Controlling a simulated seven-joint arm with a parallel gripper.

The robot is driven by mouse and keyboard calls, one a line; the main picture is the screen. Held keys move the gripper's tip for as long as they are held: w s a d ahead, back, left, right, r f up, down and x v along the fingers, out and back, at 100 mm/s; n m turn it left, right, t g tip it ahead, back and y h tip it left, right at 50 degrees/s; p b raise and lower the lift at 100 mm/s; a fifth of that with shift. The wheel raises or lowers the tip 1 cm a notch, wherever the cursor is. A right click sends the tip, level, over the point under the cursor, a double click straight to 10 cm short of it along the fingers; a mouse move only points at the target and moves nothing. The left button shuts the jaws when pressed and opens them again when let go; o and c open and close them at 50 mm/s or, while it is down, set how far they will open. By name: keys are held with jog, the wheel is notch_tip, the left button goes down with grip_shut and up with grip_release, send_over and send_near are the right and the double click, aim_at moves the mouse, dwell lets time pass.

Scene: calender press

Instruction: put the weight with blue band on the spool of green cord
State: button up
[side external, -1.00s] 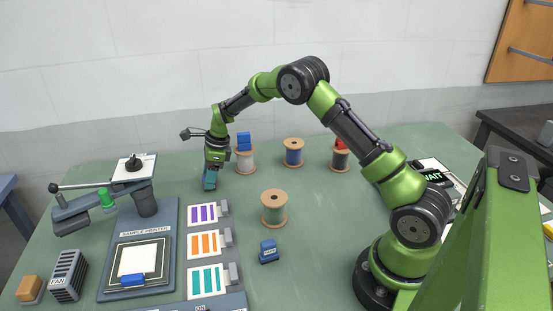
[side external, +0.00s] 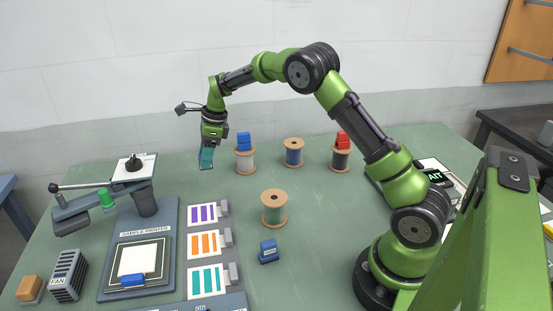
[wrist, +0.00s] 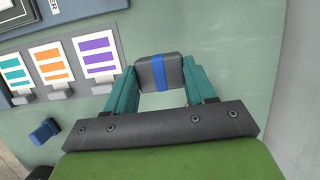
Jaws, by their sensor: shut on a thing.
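The weight with blue band (wrist: 160,74), a grey block with a blue stripe, is between the fingers of my gripper (wrist: 157,84) in the wrist view. My gripper also shows in the side view (side external: 206,160), shut on the weight and held above the back left of the table. The weight is hard to make out there behind the teal fingers. The spool of green cord (side external: 274,209) stands upright mid-table, to the right of and nearer than my gripper, with its wooden top bare.
A pale spool (side external: 245,161) topped by a blue block (side external: 244,141) stands close right of my gripper. A blue spool (side external: 293,153) and a dark spool (side external: 341,160) with a red block stand further right. The sample printer (side external: 150,235) is at left; a blue block (side external: 268,254) sits in front.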

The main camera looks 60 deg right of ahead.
jog(key=v, duration=0.2)
jog(key=a+v, duration=0.1)
jog(key=v, duration=0.5)
jog(key=shift+a+r, duration=0.35)
jog(key=s+r, duration=0.4)
jog(key=s, duration=0.4)
send_over(271, 198)
notch_tip(271, 198, down, 4)
jog(key=f, duration=0.2)
jog(key=s+d+f, duration=0.1)
jog(key=shift+f, duration=0.15)
jog(key=shift+w+f, duration=0.1)
jog(key=shift+f, duration=2.15)
jog(key=shift+f, duration=0.1)
jog(key=o, duration=1.4)
jog(key=shift+f, duration=0.1)
